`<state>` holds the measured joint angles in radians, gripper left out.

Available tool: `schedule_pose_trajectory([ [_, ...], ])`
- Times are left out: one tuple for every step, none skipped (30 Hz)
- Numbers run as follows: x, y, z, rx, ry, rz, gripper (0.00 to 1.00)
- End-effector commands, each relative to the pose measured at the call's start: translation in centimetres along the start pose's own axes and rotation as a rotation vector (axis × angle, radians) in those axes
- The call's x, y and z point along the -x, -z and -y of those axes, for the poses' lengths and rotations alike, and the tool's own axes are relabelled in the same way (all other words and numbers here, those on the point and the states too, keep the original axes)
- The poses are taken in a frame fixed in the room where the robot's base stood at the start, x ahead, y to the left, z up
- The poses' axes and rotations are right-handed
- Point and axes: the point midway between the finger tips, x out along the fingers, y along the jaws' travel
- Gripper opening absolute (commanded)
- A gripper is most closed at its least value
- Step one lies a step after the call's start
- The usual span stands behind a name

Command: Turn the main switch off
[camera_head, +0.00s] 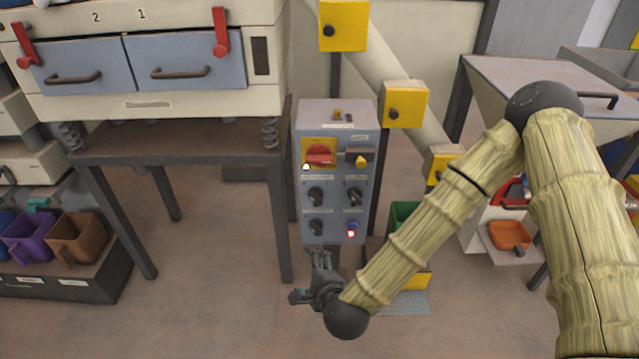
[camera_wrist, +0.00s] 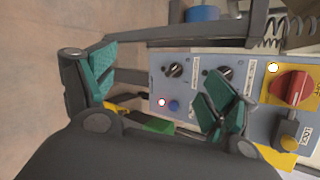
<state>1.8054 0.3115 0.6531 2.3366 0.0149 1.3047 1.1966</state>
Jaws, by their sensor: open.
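The main switch is a red rotary handle (camera_head: 319,154) on a yellow plate, at the upper left of a grey control panel (camera_head: 337,242). In the wrist view the red handle (camera_wrist: 292,87) is at the right edge, with a white light beside it. My gripper (camera_head: 314,275) is below the panel in the head view, apart from the switch. In the wrist view its two green-padded fingers (camera_wrist: 155,92) are spread wide with nothing between them. One finger covers part of the panel.
The panel also carries dark knobs (camera_head: 316,195), a yellow-handled lock lever (camera_head: 361,161) and a lit red lamp (camera_head: 351,233). A dark table leg (camera_head: 279,220) stands close on the left. Yellow boxes (camera_head: 404,104) on a slanted pipe are at the right. Floor to the lower left is clear.

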Motion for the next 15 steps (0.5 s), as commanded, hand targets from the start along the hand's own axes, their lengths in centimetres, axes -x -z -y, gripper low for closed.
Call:
schedule_pose_trajectory([
  [-1.6, -0.5, 1.6, -0.126, 0.080, 0.010, 0.86],
  [-2.0, -1.0, 3.1, -0.204, 0.126, 0.018, 0.86],
  [-2.5, -1.6, 5.0, -0.308, 0.186, 0.033, 0.86],
  [-2.7, -2.0, 6.5, -0.386, 0.230, 0.046, 0.86],
  [-2.8, -2.3, 8.1, -0.463, 0.274, 0.060, 0.86],
  [-2.9, -2.7, 10.0, -0.561, 0.330, 0.082, 0.86],
  [-2.9, -2.9, 11.5, -0.633, 0.369, 0.099, 0.86],
  [-2.8, -3.1, 12.8, -0.700, 0.406, 0.117, 0.86],
  [-2.5, -3.2, 14.5, -0.784, 0.451, 0.141, 0.86],
  [-2.4, -3.2, 15.7, -0.842, 0.484, 0.159, 0.86],
  [-2.1, -3.3, 16.7, -0.896, 0.512, 0.177, 0.86],
  [-1.8, -3.4, 18.0, -0.959, 0.545, 0.199, 0.86],
  [-1.6, -3.3, 18.8, -1.000, 0.568, 0.214, 0.86],
  [-1.4, -3.3, 19.6, -1.037, 0.586, 0.228, 0.86],
  [-1.1, -3.3, 20.4, -1.077, 0.608, 0.244, 0.86],
])
